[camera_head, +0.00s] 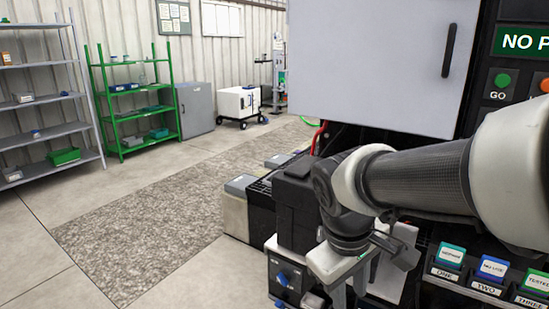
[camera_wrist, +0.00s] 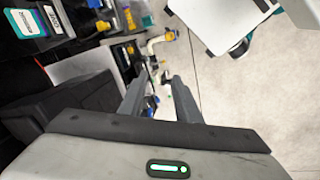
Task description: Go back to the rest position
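My gripper (camera_head: 351,291) hangs low in front of the machine, right of centre in the head view, at the end of my bent arm. In the wrist view its two fingers (camera_wrist: 158,82) stand apart with a gap between them. I see nothing held; the small blue and yellow parts seen through the gap look to be beyond the fingertips. The head view hides part of the fingers behind the wrist.
A machine with a grey door panel (camera_head: 375,62) stands close behind my arm. Labelled bins (camera_head: 451,255) sit at lower right. A black box (camera_head: 296,212) is close beside my wrist. Open floor (camera_head: 150,225) lies left, before the green shelf (camera_head: 137,105) and white cart (camera_head: 240,103).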

